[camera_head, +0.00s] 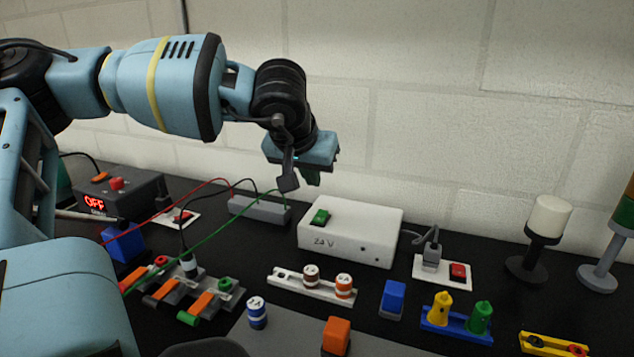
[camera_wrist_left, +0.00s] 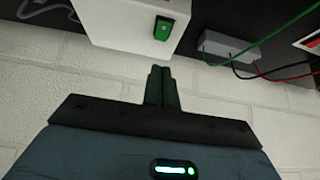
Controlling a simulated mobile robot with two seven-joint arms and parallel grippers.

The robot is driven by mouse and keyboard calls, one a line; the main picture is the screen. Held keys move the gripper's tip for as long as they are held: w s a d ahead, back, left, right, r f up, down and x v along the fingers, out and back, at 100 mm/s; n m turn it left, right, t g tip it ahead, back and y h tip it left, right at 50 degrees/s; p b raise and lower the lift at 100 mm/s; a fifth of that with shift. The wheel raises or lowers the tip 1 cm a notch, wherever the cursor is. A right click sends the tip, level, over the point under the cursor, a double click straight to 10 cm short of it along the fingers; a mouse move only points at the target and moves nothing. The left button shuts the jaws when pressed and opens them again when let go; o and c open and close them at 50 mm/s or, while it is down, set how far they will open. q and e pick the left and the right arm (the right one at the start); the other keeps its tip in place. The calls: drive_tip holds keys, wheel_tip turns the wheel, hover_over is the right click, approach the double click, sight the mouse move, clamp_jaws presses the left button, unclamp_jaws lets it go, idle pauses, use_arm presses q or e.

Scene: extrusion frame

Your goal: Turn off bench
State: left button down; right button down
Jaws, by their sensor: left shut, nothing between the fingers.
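The bench's white 24 V box (camera_head: 350,242) stands behind the small parts, with a green rocker switch (camera_head: 320,216) on its top left. In the left wrist view the box (camera_wrist_left: 108,20) is upside down, and its green switch (camera_wrist_left: 163,28) lies just beyond my fingertips. A black unit (camera_head: 130,190) at the left shows a red "OFF". A red switch (camera_head: 457,271) sits on a white socket plate (camera_head: 446,286) right of the box. My left gripper (camera_head: 312,178) is shut and empty, pointing down above the box; it also shows in the left wrist view (camera_wrist_left: 160,70), apart from the switch.
A second plate with a red switch (camera_head: 182,216) and a grey terminal block (camera_head: 260,209) with red, black and green wires lie left of the box. A white lamp (camera_head: 548,215) stands right. Several fuses and coloured blocks crowd the front. A pale brick wall is behind.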

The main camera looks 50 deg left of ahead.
use_arm(q)
drive_tip(key=v, duration=0.4)
drive_tip(key=shift+s+d+f, duration=0.1)
drive_tip(key=shift+s+d, duration=0.1)
drive_tip(key=shift+s, duration=0.2)
drive_tip(key=shift+f, duration=0.1)
